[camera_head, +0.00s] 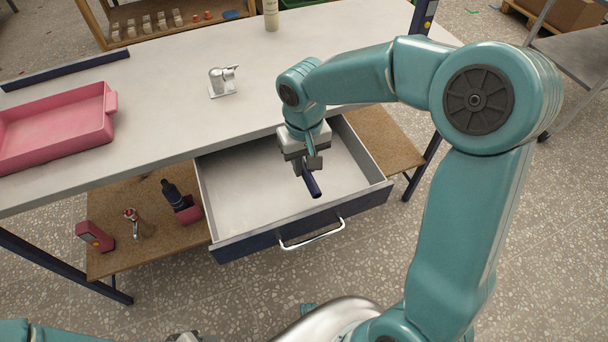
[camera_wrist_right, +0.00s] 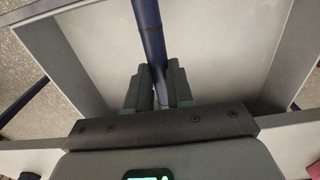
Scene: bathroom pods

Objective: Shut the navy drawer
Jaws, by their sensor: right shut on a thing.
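The navy drawer (camera_head: 252,243) is pulled out from under the grey worktop (camera_head: 190,120). Its silver bar handle (camera_head: 312,240) is on the front, and its light grey interior is exposed. My right gripper (camera_head: 308,172) points down over the inside of the drawer, shut on a slim navy tube (camera_head: 312,187). In the right wrist view the tube (camera_wrist_right: 150,35) runs up from between the fingers (camera_wrist_right: 158,90). I cannot tell whether the tube touches the drawer floor.
A pink tray (camera_head: 55,130) and a chrome tap (camera_head: 222,82) stand on the worktop. A wooden shelf (camera_head: 115,262) below holds a dark bottle (camera_head: 175,196), a pink item (camera_head: 95,237) and a metal fitting (camera_head: 138,222). Speckled floor in front of the drawer is clear.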

